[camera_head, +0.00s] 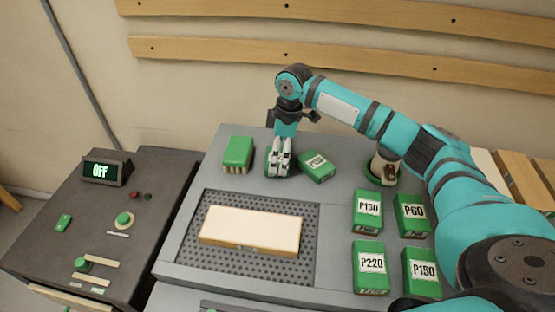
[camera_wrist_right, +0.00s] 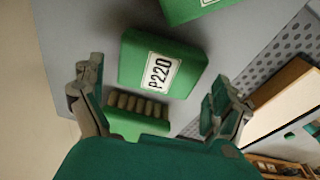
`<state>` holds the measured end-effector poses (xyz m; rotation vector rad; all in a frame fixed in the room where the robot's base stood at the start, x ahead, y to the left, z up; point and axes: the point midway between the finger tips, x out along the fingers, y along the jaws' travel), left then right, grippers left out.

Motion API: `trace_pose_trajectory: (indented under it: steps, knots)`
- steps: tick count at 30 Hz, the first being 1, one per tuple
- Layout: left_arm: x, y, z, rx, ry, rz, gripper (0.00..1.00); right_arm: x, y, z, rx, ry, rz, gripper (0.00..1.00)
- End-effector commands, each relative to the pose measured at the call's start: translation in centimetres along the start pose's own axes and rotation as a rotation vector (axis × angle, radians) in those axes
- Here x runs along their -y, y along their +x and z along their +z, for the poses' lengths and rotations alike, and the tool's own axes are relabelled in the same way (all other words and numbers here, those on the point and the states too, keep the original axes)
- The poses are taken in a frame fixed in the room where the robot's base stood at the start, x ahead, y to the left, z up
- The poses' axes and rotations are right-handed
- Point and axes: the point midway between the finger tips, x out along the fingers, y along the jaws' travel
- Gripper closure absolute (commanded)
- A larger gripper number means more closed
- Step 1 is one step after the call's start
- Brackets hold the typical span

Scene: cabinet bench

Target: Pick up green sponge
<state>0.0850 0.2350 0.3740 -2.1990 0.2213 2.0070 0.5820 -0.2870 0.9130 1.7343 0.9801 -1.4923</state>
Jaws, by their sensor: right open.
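My right gripper (camera_head: 279,170) points down at the back of the grey bench, with its fingers apart and nothing held. It stands in front of a green block (camera_head: 269,160), partly hidden by the fingers. In the right wrist view this block (camera_wrist_right: 145,55) carries a P220 label and lies between and ahead of the open fingers (camera_wrist_right: 150,95). Which one is the sponge is unclear. My left gripper is out of view.
A pale board (camera_head: 250,227) lies on a perforated mat (camera_head: 200,262). Green blocks P150 (camera_head: 367,226), P60 (camera_head: 411,228), P220 (camera_head: 370,281) and another P150 (camera_head: 420,286) stand at right, below a round container (camera_head: 382,170). A dark console (camera_head: 60,240) reading OFF stands left.

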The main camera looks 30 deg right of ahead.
Motion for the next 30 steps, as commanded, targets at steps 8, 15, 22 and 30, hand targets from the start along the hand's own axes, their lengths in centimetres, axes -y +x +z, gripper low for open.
trace_pose_trajectory:
  steps: [8,15,22,30]
  knots:
    - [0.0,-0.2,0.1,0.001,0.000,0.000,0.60,0.0,2.0,0.0,0.000,-0.002,0.002,0.00]
    - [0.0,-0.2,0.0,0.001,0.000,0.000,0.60,0.0,2.0,0.0,0.000,-0.001,0.002,0.12]
    - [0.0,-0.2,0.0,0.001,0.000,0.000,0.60,0.0,1.9,0.0,0.000,-0.001,0.002,0.36]
    - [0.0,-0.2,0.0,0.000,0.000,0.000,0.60,0.0,1.8,0.0,-0.001,-0.001,0.002,0.36]
